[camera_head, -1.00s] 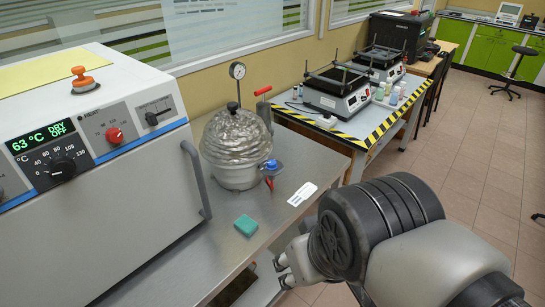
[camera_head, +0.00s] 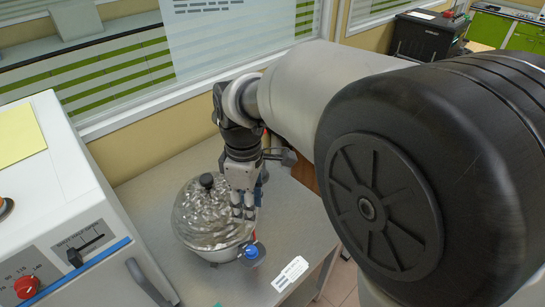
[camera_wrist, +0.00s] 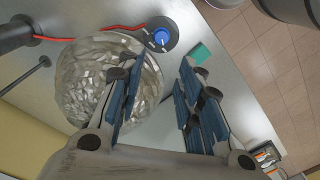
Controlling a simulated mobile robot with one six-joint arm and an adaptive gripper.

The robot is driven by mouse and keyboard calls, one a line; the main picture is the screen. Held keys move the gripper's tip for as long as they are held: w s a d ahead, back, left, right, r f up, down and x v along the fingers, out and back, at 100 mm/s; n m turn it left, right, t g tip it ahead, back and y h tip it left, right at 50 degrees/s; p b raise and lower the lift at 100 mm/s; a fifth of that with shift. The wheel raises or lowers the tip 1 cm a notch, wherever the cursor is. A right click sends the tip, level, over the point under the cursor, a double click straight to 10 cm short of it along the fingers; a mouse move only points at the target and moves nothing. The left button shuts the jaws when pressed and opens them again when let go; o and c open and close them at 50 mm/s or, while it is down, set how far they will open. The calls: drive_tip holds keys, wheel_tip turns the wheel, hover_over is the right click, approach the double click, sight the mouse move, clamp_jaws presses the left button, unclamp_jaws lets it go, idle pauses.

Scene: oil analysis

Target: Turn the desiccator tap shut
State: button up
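The desiccator (camera_head: 207,218) has a shiny faceted dome with a black knob and stands on the grey bench. It also shows in the wrist view (camera_wrist: 85,85). Its blue tap (camera_head: 251,251) sits low on the front right side; in the wrist view the blue tap cap (camera_wrist: 161,37) lies beyond the fingertips, with a red line running to its left. My gripper (camera_head: 243,212) points down by the dome's right side, above and behind the tap. In the wrist view my gripper (camera_wrist: 160,75) is open, with nothing between its blue-padded fingers. Whether a finger touches the dome is unclear.
A white oven (camera_head: 75,225) with a handle stands left of the desiccator. A white label card (camera_head: 290,273) lies right of the tap. A teal block (camera_wrist: 200,52) lies beside the tap in the wrist view. The window wall is behind.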

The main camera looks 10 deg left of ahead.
sight(251, 249)
drive_tip(key=f+b, duration=0.1)
drive_tip(key=f, duration=0.4)
drive_tip(key=f+b, duration=0.2)
drive_tip(key=f, duration=0.4)
drive_tip(key=s+f+b, duration=0.1)
drive_tip(key=f+b, duration=0.1)
drive_tip(key=f, duration=0.3)
drive_tip(key=shift+s+f, duration=0.1)
drive_tip(key=shift+f, duration=0.3)
drive_tip(key=shift+c, duration=0.5)
clamp_jaws()
